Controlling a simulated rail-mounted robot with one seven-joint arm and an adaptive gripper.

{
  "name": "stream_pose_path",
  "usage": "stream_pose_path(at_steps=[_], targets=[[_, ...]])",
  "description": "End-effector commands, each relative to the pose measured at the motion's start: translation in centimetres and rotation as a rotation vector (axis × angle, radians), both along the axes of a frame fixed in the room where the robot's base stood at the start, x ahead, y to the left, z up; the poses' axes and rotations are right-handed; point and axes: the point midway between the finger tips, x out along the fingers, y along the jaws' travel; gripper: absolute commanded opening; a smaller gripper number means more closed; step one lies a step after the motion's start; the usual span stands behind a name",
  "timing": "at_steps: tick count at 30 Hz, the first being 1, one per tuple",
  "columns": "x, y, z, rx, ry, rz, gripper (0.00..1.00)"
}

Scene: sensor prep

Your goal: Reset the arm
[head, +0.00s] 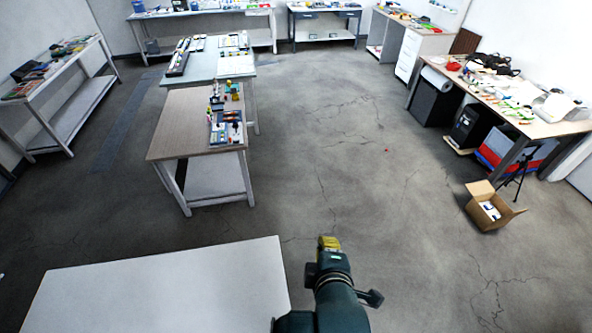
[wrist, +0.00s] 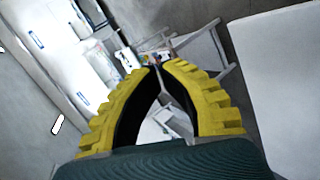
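My gripper (head: 328,243) shows at the bottom middle of the head view, at the end of my dark teal arm. It is beside the right edge of the white table (head: 165,290), over the floor. In the wrist view, my gripper (wrist: 161,69) has two ridged yellow fingers with black inner faces. They curve inward and their tips come together, with an empty gap lower down between them. It holds nothing that I can see.
A wooden-topped table (head: 185,120) with small parts stands ahead to the left. A long bench (head: 500,100) runs along the right wall. An open cardboard box (head: 490,207) and a black tripod (head: 520,168) stand on the right.

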Motion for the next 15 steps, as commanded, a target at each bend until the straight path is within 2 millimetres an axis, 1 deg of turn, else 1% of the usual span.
stream_pose_path(at_steps=[1, 2, 3, 5, 6, 8, 9, 10, 12, 13, 15], targets=[[0.7, 0.1, 4.4, 0.062, -0.108, -0.037, 0.0], [0.8, 0.1, 6.9, 0.109, -0.172, -0.06, 0.0], [0.8, 0.2, 10.3, 0.179, -0.257, -0.09, 0.0], [0.3, 0.2, 15.4, 0.301, -0.386, -0.127, 0.0], [-0.4, 0.2, 18.7, 0.393, -0.473, -0.147, 0.0], [-2.0, 0.3, 23.5, 0.552, -0.598, -0.166, 0.0], [-3.5, 0.3, 26.6, 0.678, -0.68, -0.172, 0.0], [-4.8, 0.3, 28.7, 0.783, -0.736, -0.17, 0.0], [-7.4, 0.2, 31.7, 1.02, -0.817, -0.164, 0.0], [-8.1, 0.2, 32.5, 1.11, -0.834, -0.161, 0.0], [-8.9, 0.2, 33.5, 1.28, -0.844, -0.157, 0.0]])
